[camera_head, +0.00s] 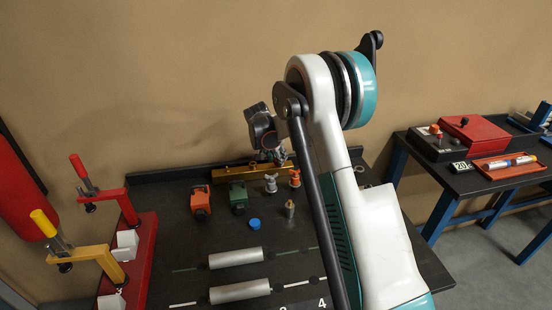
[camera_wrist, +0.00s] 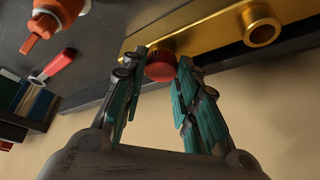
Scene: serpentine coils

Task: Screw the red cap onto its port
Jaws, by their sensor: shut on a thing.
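The red cap (camera_wrist: 160,66) is between my gripper's fingertips in the wrist view. My gripper (camera_wrist: 160,72) is shut on it, with one teal finger on each side. The cap is up against the brass bar (camera_wrist: 205,32). I cannot tell whether it is seated on a port, as any port behind it is hidden. An open round brass port (camera_wrist: 262,28) stands out from the bar to the right of the cap. In the head view my gripper (camera_head: 270,155) is at the brass bar (camera_head: 230,173) at the back of the dark table, and the cap cannot be made out.
On the dark table (camera_head: 190,240) stand an orange block (camera_head: 200,202), a green block (camera_head: 238,198), a blue cap (camera_head: 254,224) and small valve fittings (camera_head: 271,183). Toggle clamps (camera_head: 90,195) stand at left. A side bench (camera_head: 480,180) holds a red box.

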